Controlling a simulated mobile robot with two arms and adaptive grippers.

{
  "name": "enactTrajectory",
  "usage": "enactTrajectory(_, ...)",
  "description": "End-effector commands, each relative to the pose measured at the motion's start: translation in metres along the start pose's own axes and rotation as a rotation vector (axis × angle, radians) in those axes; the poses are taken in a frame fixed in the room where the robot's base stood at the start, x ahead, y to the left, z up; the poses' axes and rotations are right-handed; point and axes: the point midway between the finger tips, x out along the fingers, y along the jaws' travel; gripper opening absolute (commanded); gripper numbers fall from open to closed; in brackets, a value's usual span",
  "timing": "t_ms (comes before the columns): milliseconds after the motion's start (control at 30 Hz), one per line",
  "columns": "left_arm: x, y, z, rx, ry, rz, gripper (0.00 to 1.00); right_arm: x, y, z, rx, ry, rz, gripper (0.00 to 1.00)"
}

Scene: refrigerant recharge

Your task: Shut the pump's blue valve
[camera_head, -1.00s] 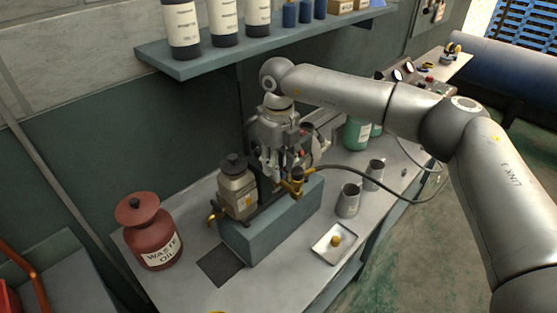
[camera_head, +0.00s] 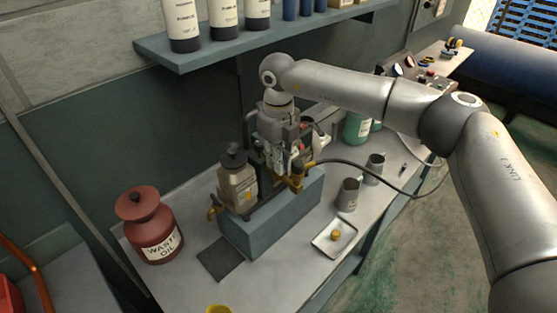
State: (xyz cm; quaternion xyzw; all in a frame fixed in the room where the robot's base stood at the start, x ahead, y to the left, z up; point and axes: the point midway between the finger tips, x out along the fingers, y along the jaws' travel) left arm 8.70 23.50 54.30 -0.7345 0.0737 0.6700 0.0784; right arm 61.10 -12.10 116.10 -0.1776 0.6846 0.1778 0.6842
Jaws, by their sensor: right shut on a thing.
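The pump (camera_head: 237,190) stands on a blue-grey block (camera_head: 285,218) on the bench, with a pale bottle-like body and brass fittings (camera_head: 297,172) on its right side. My right gripper (camera_head: 276,172) points down at the top of the pump, just left of the brass fitting where the black hose joins. Its fingers are closed on a small part there, at the valve. The gripper hides most of that part, and I cannot make out its blue colour. My left gripper is out of view.
A red waste oil can (camera_head: 150,228) stands left on the bench (camera_head: 290,283). Right of the block are grey metal cups (camera_head: 348,194) and a white tray (camera_head: 322,243) with a yellow piece. A bottle shelf (camera_head: 190,58) hangs behind. A hose (camera_head: 375,181) runs right.

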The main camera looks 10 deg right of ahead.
Motion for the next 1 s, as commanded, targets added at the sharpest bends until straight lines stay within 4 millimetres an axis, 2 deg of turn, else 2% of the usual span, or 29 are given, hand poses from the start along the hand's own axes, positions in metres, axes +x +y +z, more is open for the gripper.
enactTrajectory(267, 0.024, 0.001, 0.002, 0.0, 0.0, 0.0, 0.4, 0.004, 0.001, 0.001, 0.159, -0.002, 0.0, 0.0)
enactTrajectory(1000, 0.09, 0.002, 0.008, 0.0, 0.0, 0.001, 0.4, 0.002, 0.003, 0.003, 0.855, -0.005, 0.0, 0.0)
